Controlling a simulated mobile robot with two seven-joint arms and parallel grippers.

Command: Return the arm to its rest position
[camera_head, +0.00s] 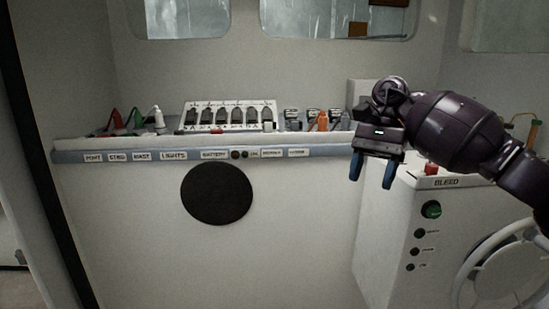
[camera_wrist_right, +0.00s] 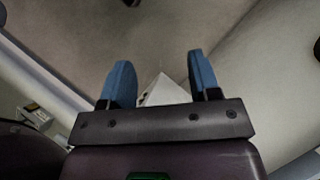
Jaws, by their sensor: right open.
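My right gripper (camera_head: 371,172) hangs at the right of the head view, with its two blue fingers pointing down and spread apart. Nothing is between them. It is in front of the right end of the shelf, close to the white cabinet marked BLEED. In the right wrist view the open fingers of the right gripper (camera_wrist_right: 162,82) show with a pale corner surface beyond them. My dark right arm comes in from the right edge. My left gripper is in neither view.
A shelf with a labelled blue-grey front edge (camera_head: 130,156) holds a switch panel (camera_head: 229,116), an orange item (camera_head: 322,121) and several small fittings. A black disc (camera_head: 217,193) is on the wall below. The BLEED cabinet (camera_head: 385,230) has a green knob (camera_head: 431,209) and a white handwheel (camera_head: 468,272).

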